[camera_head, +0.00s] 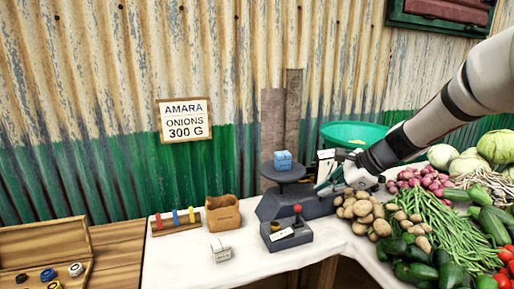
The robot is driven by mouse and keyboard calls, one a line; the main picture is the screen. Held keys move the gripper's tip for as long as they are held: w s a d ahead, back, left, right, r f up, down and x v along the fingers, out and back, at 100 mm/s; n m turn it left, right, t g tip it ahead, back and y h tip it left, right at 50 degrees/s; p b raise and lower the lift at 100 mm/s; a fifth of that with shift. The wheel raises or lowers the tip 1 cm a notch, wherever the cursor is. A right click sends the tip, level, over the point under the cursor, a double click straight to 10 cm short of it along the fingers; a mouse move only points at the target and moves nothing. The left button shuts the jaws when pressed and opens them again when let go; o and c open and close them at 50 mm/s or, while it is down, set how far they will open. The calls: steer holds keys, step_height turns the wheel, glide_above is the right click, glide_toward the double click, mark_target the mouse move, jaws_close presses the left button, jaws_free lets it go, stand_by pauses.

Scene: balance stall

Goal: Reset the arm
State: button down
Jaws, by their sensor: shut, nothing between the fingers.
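My arm reaches in from the upper right, and my gripper (328,183) is shut and empty beside the balance scale, left of the potatoes. The grey balance scale (272,208) stands on the white-covered table. A blue cube (283,159) sits on its dark left pan (284,173). The gripper hides part of the scale's right side, and I cannot tell whether it touches it. A white card (325,158) shows just behind the gripper.
A grey box with a red knob (275,242) stands before the scale. Potatoes (362,207), green beans (440,225) and other vegetables crowd the right. A white cube (221,251), brown container (223,214) and coloured rack (176,221) stand left. A green basin (352,132) is behind.

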steer(key=s+a+r+n+g+h+p, duration=0.15)
steer(key=s+r+n, duration=0.3)
steer(key=s, duration=0.55)
steer(key=s+a+r+n+h+p, duration=0.1)
steer(key=s+a+r+n, duration=0.3)
steer(key=s, duration=0.5)
steer(key=s+d+n+h+p, duration=0.1)
steer(key=s+n, duration=0.4)
steer(key=s, duration=0.5)
steer(key=s+d+r+n+h+p, duration=0.1)
steer(key=s+d+n+h, duration=0.2)
steer(key=s, duration=0.7)
steer(key=shift+d+n, duration=0.75)
steer(key=shift+n, duration=0.3)
